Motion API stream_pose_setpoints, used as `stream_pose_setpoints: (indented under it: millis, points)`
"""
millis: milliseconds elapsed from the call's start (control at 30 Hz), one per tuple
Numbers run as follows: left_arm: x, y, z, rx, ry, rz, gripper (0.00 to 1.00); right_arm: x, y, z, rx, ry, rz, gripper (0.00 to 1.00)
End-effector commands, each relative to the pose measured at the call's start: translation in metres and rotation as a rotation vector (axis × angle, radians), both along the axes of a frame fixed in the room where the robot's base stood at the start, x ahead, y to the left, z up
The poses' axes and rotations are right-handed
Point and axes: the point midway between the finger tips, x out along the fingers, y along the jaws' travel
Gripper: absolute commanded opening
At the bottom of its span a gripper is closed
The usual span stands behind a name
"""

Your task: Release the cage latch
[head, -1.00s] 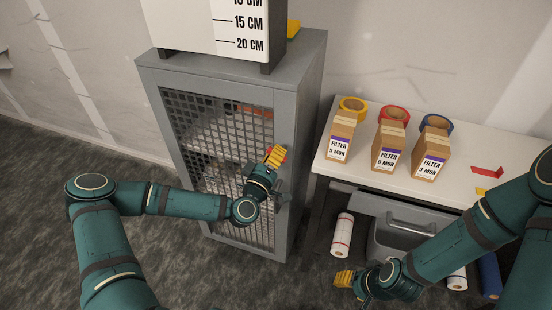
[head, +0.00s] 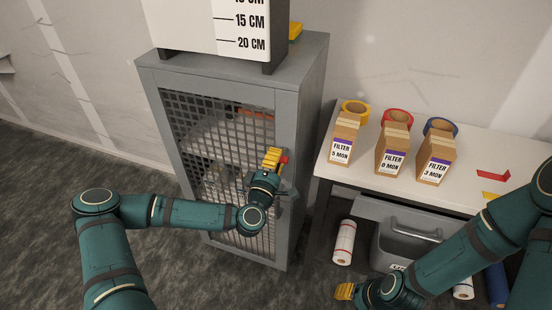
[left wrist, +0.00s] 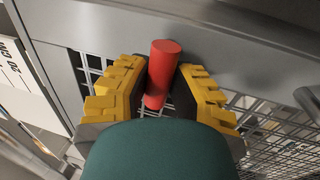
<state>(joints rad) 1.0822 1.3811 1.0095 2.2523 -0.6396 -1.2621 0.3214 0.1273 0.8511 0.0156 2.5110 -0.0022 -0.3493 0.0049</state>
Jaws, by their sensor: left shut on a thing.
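The cage (head: 293,120) is a grey cabinet with a mesh door (head: 215,125). The latch shows as a red cylindrical handle (left wrist: 163,70) in the left wrist view, in front of the cage's grey frame. A small red part of it shows in the head view (head: 284,160). My left gripper (head: 274,157) is at the right edge of the mesh door. Its yellow fingers (left wrist: 157,88) are shut on the red handle, one on each side. My right gripper (head: 345,291) is low at the front of the white bench, apart from the cage; its fingertips are too small to judge.
A white bench (head: 470,155) at right holds several tape rolls and filter boxes (head: 390,160). Below it are a grey drawer or bin (head: 400,245) and a red-striped roll (head: 343,243). A sign with a centimetre scale (head: 210,22) stands on the cage. Floor at left is clear.

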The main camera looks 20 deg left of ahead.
Motion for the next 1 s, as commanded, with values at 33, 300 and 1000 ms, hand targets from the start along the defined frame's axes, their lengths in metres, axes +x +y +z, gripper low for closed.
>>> stream_pose_setpoints:
  millis: [33,300,1000]
  points:
    - [0.0,0.0,0.0,-0.004,0.0,-0.001,0.0,0.0,0.0,0.0,0.0,0.0,0.0,0.47]
    - [0.0,-0.001,0.0,-0.004,0.001,-0.002,0.0,0.0,0.0,0.0,0.0,0.0,0.0,0.47]
    - [-0.025,0.001,-0.006,-0.002,0.003,-0.001,0.56,0.0,0.0,0.0,0.0,0.0,0.0,0.47]
